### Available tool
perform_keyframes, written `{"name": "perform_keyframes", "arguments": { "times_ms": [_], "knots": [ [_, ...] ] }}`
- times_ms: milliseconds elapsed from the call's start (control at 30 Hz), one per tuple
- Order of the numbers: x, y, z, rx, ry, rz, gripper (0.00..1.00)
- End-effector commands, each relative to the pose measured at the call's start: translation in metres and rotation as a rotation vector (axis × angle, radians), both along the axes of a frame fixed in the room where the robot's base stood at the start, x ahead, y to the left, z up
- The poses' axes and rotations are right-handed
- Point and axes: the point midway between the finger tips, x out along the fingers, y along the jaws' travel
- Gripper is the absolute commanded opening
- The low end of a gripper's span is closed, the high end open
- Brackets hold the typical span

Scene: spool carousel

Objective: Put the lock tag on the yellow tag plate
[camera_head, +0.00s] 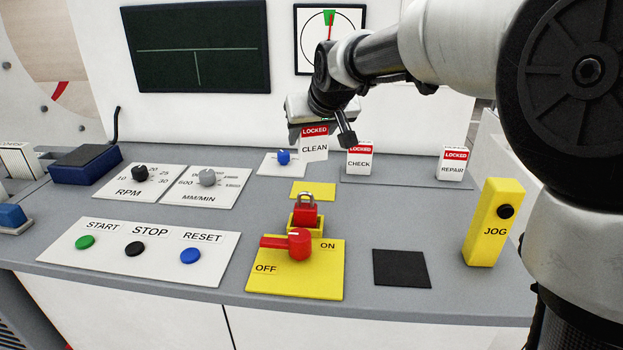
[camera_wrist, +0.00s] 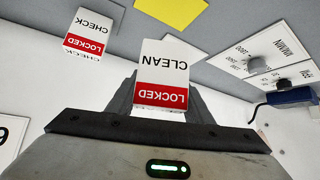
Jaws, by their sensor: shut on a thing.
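My gripper (camera_head: 324,134) is shut on the lock tag marked CLEAN (camera_head: 314,147), a white card with a red LOCKED band. The tag is held upright above the back of the console. In the wrist view the CLEAN tag (camera_wrist: 166,70) sits between the fingers and appears upside down. The yellow tag plate (camera_head: 313,191) lies flat and bare on the console, below and in front of my gripper. It also shows in part at the top of the wrist view (camera_wrist: 175,10).
A red padlock (camera_head: 306,214) stands just in front of the plate, behind a red OFF/ON switch (camera_head: 298,244). CHECK (camera_head: 359,160) and REPAIR (camera_head: 453,164) tags stand at the back right. A blue knob (camera_head: 283,157) is left of my gripper. A yellow JOG box (camera_head: 492,225) stands at right.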

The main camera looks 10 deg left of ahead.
Motion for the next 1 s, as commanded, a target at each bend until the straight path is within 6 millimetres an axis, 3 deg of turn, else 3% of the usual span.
{"name": "perform_keyframes", "arguments": {
  "times_ms": [100, 267, 500, 933, 967, 1000],
  "knots": [
    [0.000, -0.001, -0.024, -0.001, 0.002, -0.001, 0.24],
    [0.000, -0.001, -0.039, -0.001, 0.002, -0.001, 0.24],
    [0.000, -0.001, -0.076, 0.000, 0.001, -0.001, 0.24],
    [0.001, -0.001, -0.083, -0.001, 0.000, -0.002, 0.24],
    [0.001, -0.001, -0.081, -0.001, 0.000, -0.002, 0.51],
    [0.001, -0.001, -0.081, -0.001, 0.000, -0.002, 0.58]
  ]
}}
